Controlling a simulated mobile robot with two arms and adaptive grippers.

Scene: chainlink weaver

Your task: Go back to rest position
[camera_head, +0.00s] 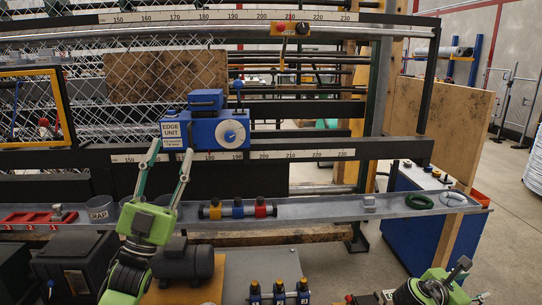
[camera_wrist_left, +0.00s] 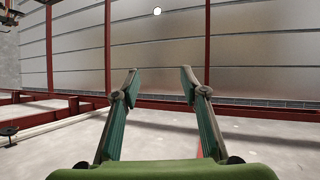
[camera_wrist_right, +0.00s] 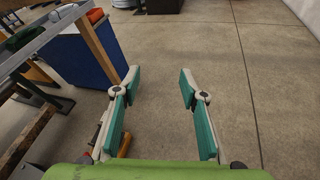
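My left gripper (camera_head: 171,160) is open and empty in the head view, its fingers pointing up just below the blue edge unit (camera_head: 205,126). My right gripper (camera_head: 464,283) is at the bottom right of the head view, partly cut off by the frame. In the right wrist view its fingers (camera_wrist_right: 158,85) are spread and empty above the bare concrete floor.
A long grey tray (camera_head: 335,206) crosses in front of the machine, with a scrap cup (camera_head: 101,210), red, blue and yellow pieces (camera_head: 238,208) and a green ring (camera_head: 418,201). A blue cabinet (camera_head: 400,240) stands at the right. Open floor (camera_head: 508,220) lies farther right.

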